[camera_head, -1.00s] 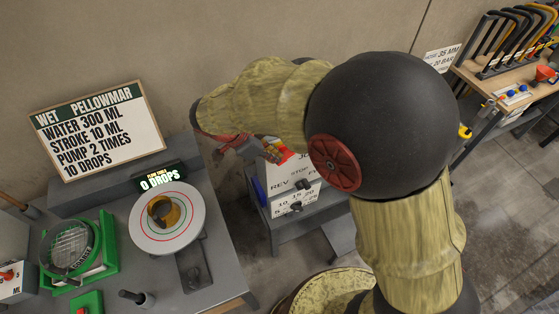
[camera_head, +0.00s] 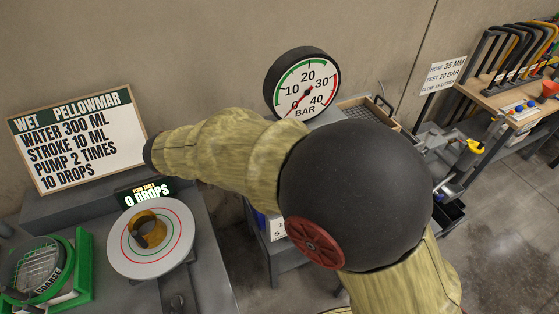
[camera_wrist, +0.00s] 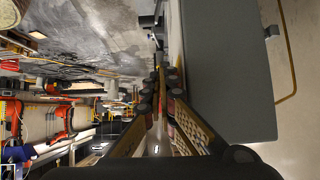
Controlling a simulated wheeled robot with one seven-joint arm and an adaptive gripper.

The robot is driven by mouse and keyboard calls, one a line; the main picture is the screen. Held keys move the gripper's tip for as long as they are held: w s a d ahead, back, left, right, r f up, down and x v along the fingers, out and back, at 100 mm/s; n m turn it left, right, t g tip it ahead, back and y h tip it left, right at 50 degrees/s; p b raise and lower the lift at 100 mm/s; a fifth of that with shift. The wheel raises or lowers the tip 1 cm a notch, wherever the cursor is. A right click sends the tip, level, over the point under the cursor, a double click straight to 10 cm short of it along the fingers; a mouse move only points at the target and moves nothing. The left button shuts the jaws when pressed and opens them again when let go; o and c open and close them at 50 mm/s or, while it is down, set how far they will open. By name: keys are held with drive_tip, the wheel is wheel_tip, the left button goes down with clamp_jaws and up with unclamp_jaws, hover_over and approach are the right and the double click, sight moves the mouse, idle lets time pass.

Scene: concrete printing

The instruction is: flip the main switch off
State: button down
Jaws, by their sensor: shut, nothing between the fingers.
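I cannot make out the main switch in either view now. In the head view my arm covers most of the control box, and only a strip of its white panel (camera_head: 277,228) shows below the forearm. My gripper is hidden behind the arm there. In the wrist view my gripper (camera_wrist: 160,78) is shut, its fingers meeting with nothing held. A large grey flat-sided body (camera_wrist: 225,70) lies close to the right of the fingers. I cannot tell whether the fingers touch anything.
A pressure gauge (camera_head: 302,84) stands behind my arm. A flow table (camera_head: 151,237), a green-framed sieve (camera_head: 40,270) and a recipe board (camera_head: 77,139) are at left. A hose rack bench (camera_head: 520,105) is at right. Open concrete floor (camera_head: 500,215) lies at lower right.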

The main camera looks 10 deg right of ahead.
drive_tip(key=shift+f+b, duration=0.25)
drive_tip(key=shift+b, duration=0.1)
drive_tip(key=shift+d+f+b, duration=0.1)
drive_tip(key=shift+f+b, duration=0.2)
drive_tip(key=shift+b, duration=0.6)
drive_tip(key=shift+d+f+b, duration=0.15)
drive_tip(key=shift+f+b, duration=0.2)
drive_tip(key=shift+b, duration=0.75)
